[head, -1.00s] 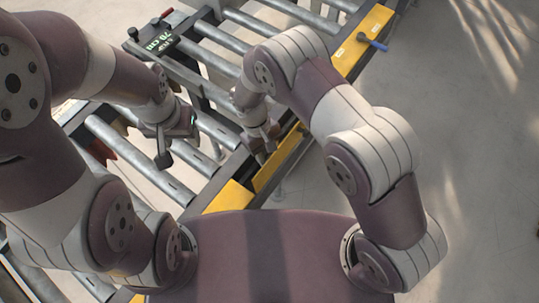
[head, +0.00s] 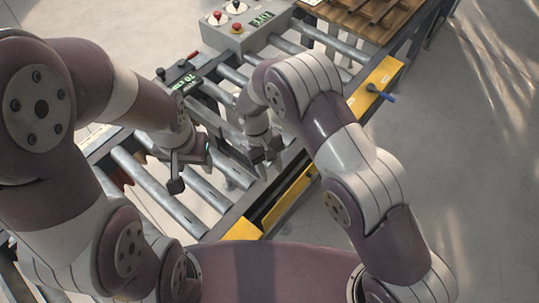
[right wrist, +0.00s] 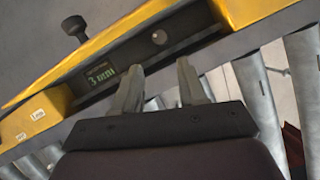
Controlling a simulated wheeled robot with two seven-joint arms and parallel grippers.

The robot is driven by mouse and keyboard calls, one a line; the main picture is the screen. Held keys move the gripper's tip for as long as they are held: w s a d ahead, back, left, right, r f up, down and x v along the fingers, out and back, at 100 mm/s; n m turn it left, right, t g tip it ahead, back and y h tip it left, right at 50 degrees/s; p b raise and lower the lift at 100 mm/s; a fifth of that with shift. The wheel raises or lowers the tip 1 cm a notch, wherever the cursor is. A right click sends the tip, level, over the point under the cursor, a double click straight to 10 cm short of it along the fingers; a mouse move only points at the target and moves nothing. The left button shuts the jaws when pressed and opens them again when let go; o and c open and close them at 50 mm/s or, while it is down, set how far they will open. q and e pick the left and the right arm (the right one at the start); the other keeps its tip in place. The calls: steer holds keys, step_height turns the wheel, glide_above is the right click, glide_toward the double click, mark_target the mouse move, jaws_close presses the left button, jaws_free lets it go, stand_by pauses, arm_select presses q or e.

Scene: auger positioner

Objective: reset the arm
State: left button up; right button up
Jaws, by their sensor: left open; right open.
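My left gripper (head: 190,170) is open and empty above the conveyor rollers, left of my right gripper. My right gripper (head: 264,160) is close to the near yellow side rail (head: 376,88); in the right wrist view its two fingers (right wrist: 162,84) stand apart with nothing between them. A blue-handled lever (head: 380,93) sticks out of the rail, well to the right of both grippers. In the right wrist view a black knob (right wrist: 75,28) and a small green display (right wrist: 101,77) sit along the rail. I cannot tell which part is the arm named in the task.
A grey control box (head: 240,32) with a red button and a display stands behind the conveyor. A small display unit with a red handle (head: 184,82) is on the far rail. A brown slatted load (head: 370,15) lies at the conveyor's far end. The floor at right is clear.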

arm_select(q)
steer(key=shift+r, duration=0.45)
arm_select(e)
steer(key=shift+r, duration=0.2)
steer(key=shift+w, duration=0.1)
arm_select(q)
steer(key=shift+f, duration=0.1)
arm_select(e)
steer(key=d+m+b, duration=0.1)
steer(key=d+b, duration=0.1)
steer(key=d, duration=0.1)
steer(key=d+r+m+t+y+b, duration=0.1)
steer(key=d+b, duration=0.2)
steer(key=d+r+m+b, duration=0.1)
steer(key=d+b, duration=0.1)
steer(key=d, duration=0.1)
steer(key=shift+w+d+y+b, duration=0.1)
steer(key=shift+w+y+b, duration=0.2)
steer(key=shift+y+b, duration=0.1)
arm_select(q)
step_height(320, 180, down, 14)
steer(key=b, duration=0.6)
steer(key=shift+r, duration=0.2)
arm_select(e)
steer(key=s+d+r+m+t+y, duration=0.1)
steer(key=s+d+m+t, duration=0.2)
steer(key=s+d, duration=0.6)
steer(key=shift+s+d+m+t, duration=0.25)
steer(key=shift+d+m+t, duration=0.2)
steer(key=shift+d, duration=1.1)
